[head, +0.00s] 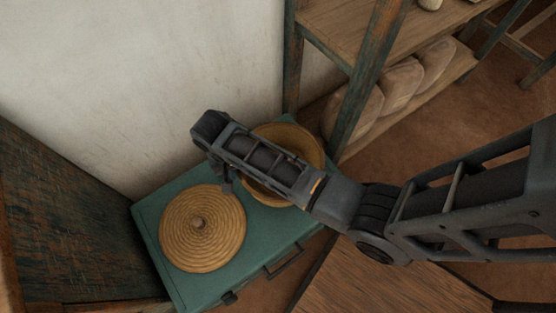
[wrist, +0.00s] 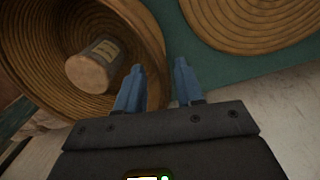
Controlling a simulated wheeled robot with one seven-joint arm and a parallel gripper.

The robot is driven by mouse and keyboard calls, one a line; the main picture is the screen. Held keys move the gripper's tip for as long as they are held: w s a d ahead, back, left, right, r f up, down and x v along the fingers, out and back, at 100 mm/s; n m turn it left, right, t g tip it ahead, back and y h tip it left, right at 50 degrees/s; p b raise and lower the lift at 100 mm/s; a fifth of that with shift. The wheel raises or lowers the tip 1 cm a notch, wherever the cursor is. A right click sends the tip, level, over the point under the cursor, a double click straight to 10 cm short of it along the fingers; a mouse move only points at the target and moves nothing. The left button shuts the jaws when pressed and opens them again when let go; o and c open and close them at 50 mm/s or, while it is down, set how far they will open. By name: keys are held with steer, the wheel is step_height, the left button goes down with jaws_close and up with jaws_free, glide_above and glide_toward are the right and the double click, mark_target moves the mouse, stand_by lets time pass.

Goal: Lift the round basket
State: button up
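The round basket (head: 312,146) is a coiled, tan-brown open bowl on the green chest, partly hidden under my arm in the head view. In the wrist view the basket (wrist: 40,45) fills the left side, with a cylindrical object (wrist: 95,66) bearing a dark striped label inside it. My gripper (wrist: 160,84) is open, its two blue fingers apart with nothing visibly held. In the wrist view the left finger overlaps the basket's inside and the right finger lies over the green top, the rim's edge showing between them. I cannot tell whether they touch it.
A pale wall (head: 130,80) stands close behind. A wooden shelf rack (head: 345,40) with rounded bundles (head: 402,82) stands at the right, near the basket.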

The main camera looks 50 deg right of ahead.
steer(key=f, duration=0.5)
steer(key=shift+s+d+f+b, duration=0.15)
steer(key=shift+s+d+b, duration=0.15)
steer(key=shift+s+d, duration=0.05)
jaws_close()
stand_by(0.3)
